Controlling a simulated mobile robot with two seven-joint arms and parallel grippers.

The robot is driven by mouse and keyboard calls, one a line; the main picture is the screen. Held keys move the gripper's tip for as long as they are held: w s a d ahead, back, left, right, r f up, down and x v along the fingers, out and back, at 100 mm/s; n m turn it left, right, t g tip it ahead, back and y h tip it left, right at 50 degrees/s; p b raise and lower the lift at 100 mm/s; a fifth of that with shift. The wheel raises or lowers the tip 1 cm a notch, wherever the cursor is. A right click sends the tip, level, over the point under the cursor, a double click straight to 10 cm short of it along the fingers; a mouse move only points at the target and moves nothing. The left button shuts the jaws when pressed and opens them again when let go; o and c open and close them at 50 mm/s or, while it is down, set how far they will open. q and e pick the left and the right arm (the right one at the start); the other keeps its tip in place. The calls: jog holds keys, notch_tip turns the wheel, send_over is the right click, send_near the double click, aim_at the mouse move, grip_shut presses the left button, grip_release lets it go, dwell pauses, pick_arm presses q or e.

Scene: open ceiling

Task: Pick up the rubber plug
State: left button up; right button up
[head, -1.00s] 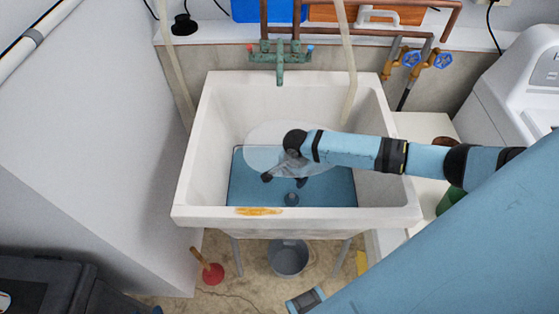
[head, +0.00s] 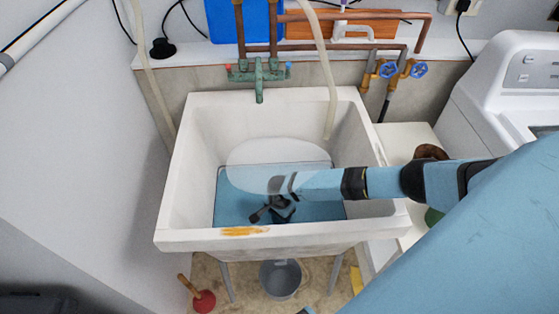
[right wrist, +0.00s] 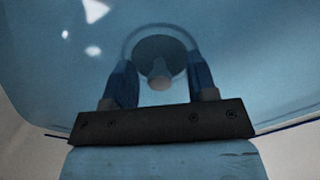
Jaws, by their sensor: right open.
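The rubber plug (right wrist: 160,50) is a dark round disc with a paler knob, seen through blue-tinted water in the right wrist view. It lies on the bottom of the white sink (head: 172,215). My right gripper (right wrist: 160,64) is open, with one finger on each side of the plug's knob. I cannot tell whether the fingers touch it. In the head view the right gripper (head: 270,214) is down in the water (head: 232,208) and hides the plug. My left gripper is not in view.
A green tap (head: 260,78) overhangs the sink's back edge. A pale hose (head: 326,70) hangs into the sink at the right. The sink walls surround my right gripper. A bucket (head: 280,280) and a plunger (head: 203,300) are on the floor below.

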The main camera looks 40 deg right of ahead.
grip_shut()
dwell(0.3)
jog(key=shift+r, duration=0.55)
notch_tip(320, 180, up, 19)
jog(key=p, duration=0.2)
jog(key=shift+p, duration=0.35)
